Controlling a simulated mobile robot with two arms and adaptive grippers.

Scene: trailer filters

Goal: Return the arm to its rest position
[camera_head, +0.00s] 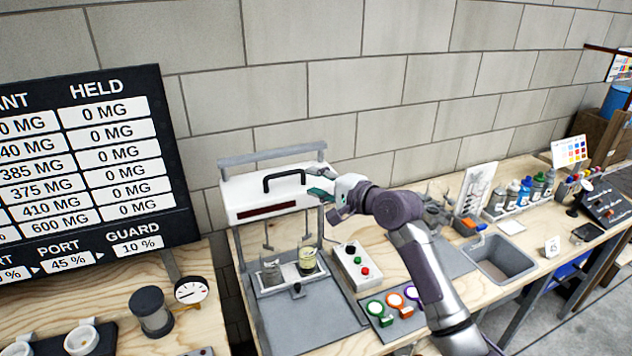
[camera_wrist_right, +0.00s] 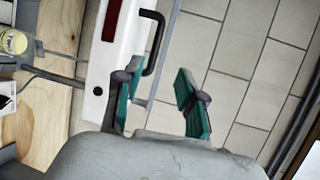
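My right gripper (camera_head: 322,190) is raised over the bench in the head view, at the right end of a white machine head (camera_head: 250,196) with a black handle (camera_head: 284,177). In the right wrist view its two teal fingers (camera_wrist_right: 158,98) stand wide apart. Nothing is between them but the view of the wall and part of the white machine behind. The black handle (camera_wrist_right: 155,40) shows beyond the fingers, and I cannot tell whether a finger touches the machine. My left gripper is not in view.
Under the machine head stand a grey jar (camera_head: 271,272) and a yellowish jar (camera_head: 307,261). A button box (camera_head: 352,266) and several coloured round items (camera_head: 393,305) lie beside it. A grey sink (camera_head: 497,258) is to the right. A scoreboard (camera_head: 90,170) and gauge (camera_head: 191,290) are left.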

